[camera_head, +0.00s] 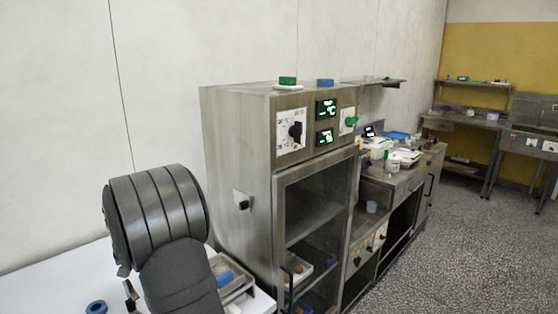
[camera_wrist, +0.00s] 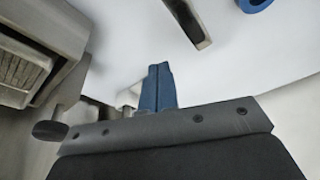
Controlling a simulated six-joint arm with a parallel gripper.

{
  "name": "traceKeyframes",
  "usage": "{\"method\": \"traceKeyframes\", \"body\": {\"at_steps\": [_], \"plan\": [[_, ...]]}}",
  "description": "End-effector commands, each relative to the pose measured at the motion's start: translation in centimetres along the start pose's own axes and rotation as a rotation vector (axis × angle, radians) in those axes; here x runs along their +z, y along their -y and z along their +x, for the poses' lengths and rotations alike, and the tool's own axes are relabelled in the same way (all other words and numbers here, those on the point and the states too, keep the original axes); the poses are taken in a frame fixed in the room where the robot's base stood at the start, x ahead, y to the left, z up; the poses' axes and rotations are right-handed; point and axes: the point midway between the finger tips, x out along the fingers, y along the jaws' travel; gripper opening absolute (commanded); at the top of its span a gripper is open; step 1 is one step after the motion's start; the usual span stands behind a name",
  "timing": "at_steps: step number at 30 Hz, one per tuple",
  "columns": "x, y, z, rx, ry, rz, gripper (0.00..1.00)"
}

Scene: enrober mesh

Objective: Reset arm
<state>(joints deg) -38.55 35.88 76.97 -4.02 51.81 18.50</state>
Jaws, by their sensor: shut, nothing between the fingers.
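My gripper (camera_wrist: 157,70) shows in the wrist view as two blue fingers pressed together, shut with nothing between them. It is over a white table surface (camera_wrist: 120,45). In the head view my dark grey arm rises at the lower left, beside the steel cabinet, and the gripper cannot be made out there.
A tall steel cabinet (camera_head: 236,140) with knobs and green displays stands right of my arm. A blue ring (camera_head: 97,307) lies on the white table (camera_head: 50,290); it also shows in the wrist view (camera_wrist: 255,4). A dark bar with a metal end (camera_wrist: 187,22) lies beyond the fingers.

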Motion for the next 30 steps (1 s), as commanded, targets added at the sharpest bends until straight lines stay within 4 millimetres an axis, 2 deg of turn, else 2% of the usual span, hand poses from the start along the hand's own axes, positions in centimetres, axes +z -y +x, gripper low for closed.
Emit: {"method": "traceKeyframes", "body": {"at_steps": [30], "plan": [[2.9, -0.1, -3.3, 0.217, 0.017, 0.658, 0.00]]}}
